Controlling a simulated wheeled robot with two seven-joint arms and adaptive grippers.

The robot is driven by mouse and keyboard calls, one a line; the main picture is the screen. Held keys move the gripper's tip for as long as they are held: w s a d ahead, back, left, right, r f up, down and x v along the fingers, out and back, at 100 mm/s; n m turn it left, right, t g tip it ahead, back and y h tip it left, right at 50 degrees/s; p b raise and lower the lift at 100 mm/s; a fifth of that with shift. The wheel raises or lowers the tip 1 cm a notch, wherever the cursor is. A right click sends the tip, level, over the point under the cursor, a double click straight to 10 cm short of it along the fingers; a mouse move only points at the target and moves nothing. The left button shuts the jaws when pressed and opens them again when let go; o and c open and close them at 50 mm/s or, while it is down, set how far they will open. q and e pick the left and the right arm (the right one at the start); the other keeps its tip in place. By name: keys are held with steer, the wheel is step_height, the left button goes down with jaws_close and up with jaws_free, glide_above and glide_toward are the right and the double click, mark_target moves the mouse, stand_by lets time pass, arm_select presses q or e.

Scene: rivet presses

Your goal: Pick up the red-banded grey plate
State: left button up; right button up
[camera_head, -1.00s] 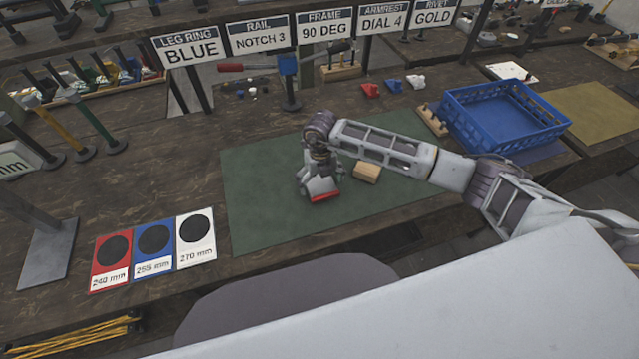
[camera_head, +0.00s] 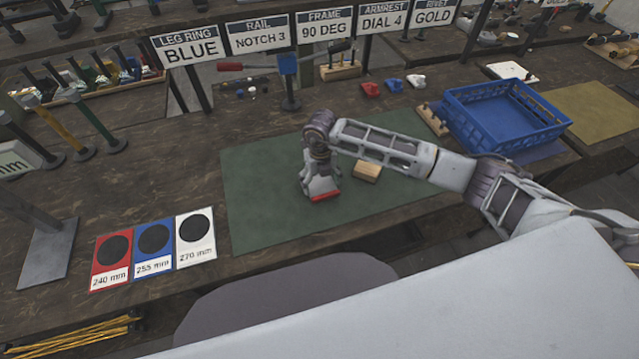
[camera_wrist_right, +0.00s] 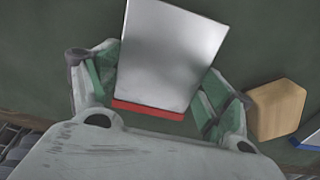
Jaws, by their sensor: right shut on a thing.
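The red-banded grey plate (camera_wrist_right: 170,55) shows large in the right wrist view, with its red band (camera_wrist_right: 148,109) at the edge nearest my wrist. In the head view only a small part of it shows, its red edge (camera_head: 325,196) below my right gripper (camera_head: 322,188). My right gripper also shows in the right wrist view (camera_wrist_right: 160,88), with its green-padded fingers on both sides of the plate, shut on it. The plate is over the green mat (camera_head: 260,205). I cannot tell whether it touches the mat. My left gripper is not in view.
A wooden block (camera_head: 367,171) lies just right of the gripper, close by in the right wrist view (camera_wrist_right: 275,108). A blue crate (camera_head: 505,118) stands at the right. Red, blue and white size cards (camera_head: 153,247) lie left of the mat. The mat's left part is clear.

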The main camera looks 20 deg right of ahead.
mark_target(320, 183)
steer(key=shift+r, duration=0.1)
steer(key=shift+w+r, duration=0.1)
steer(key=shift+r, duration=0.15)
step_height(320, 183, up, 8)
steer(key=shift+f+b, duration=0.1)
steer(key=shift+b, duration=0.4)
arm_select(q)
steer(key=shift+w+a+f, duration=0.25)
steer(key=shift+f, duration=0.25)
arm_select(e)
steer(key=shift+r, duration=0.85)
